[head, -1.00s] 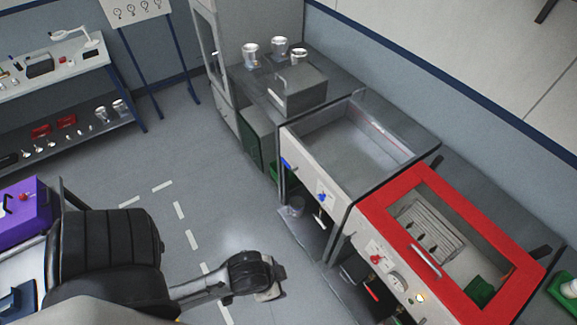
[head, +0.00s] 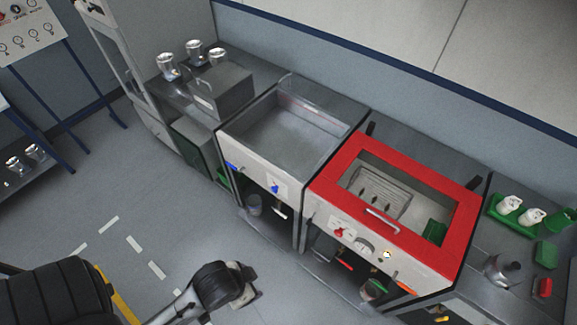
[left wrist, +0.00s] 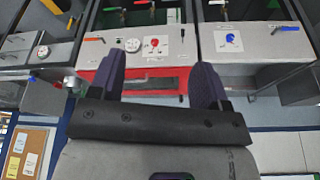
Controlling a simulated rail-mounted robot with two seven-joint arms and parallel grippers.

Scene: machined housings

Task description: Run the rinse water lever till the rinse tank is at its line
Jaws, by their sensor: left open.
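The open grey basin (head: 255,140), apparently the rinse tank, stands left of the red-framed unit in the head view. Its pale front panel carries a blue knob (head: 275,188) and a blue handle (head: 232,167) near the top left corner. The blue knob also shows in the left wrist view (left wrist: 231,39), right of my fingers. I cannot make out a fill line or water level. My left gripper (head: 252,297) is low over the floor, apart from the units. In the left wrist view, its fingers (left wrist: 157,62) are spread and empty. My right gripper is out of view.
The red-framed unit (head: 450,262) has a red knob (head: 339,232) and a gauge (head: 361,247). A grey box (head: 222,92) and several metal cups stand left of the basin. A green tray (head: 500,215) with white bottles is at right. The floor (head: 185,225) before the basin is clear.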

